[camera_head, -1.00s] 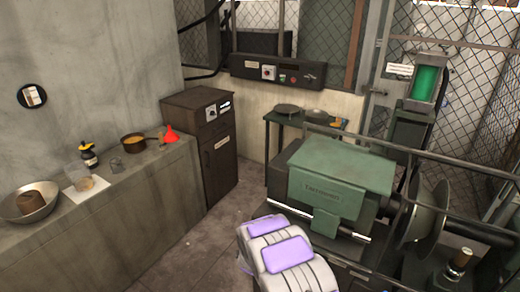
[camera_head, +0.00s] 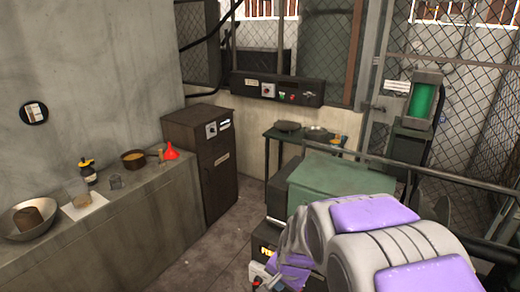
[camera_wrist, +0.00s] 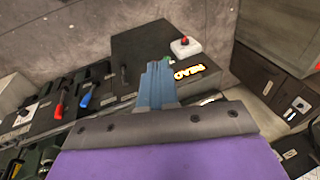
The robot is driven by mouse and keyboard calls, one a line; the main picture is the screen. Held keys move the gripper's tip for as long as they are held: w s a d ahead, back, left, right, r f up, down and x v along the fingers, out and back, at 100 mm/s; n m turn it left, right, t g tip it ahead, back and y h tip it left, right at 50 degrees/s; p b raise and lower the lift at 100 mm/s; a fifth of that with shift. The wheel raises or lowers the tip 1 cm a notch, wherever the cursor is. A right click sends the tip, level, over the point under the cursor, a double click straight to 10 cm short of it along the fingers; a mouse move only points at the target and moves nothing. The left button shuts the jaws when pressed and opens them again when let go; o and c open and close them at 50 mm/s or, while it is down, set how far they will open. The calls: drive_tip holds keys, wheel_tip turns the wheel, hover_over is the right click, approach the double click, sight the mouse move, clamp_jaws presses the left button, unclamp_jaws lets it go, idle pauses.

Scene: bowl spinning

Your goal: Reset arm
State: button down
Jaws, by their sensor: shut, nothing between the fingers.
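My arm shows at the lower right of the head view as white and purple links, raised in front of the green machine (camera_head: 330,177). It hides much of that machine. In the wrist view, my gripper (camera_wrist: 159,68) shows as blue fingers closed together beyond the dark wrist plate, with nothing held. The fingertips appear in front of a dark box with bright lettering (camera_wrist: 189,72) and a white button box with a red button (camera_wrist: 186,46). I cannot tell whether they touch the dark box.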

drive_tip(key=s+d+r+n+g, duration=0.1)
drive_tip(key=s+d+r+n, duration=0.1)
drive_tip(key=s, duration=0.8)
drive_tip(key=s+d+r+n+g+h, duration=0.1)
drive_tip(key=s+d+r+n+g, duration=0.1)
drive_tip(key=s, duration=0.7)
drive_tip(key=s+d+r+n+g, duration=0.1)
drive_tip(key=s+d+r, duration=0.3)
drive_tip(key=s, duration=0.6)
drive_tip(key=shift+s+d+r+n+g+h, duration=0.15)
drive_tip(key=shift+s+d+n+g+h, duration=0.25)
drive_tip(key=shift+n, duration=0.5)
drive_tip(key=shift+w, duration=0.1)
idle(1.5)
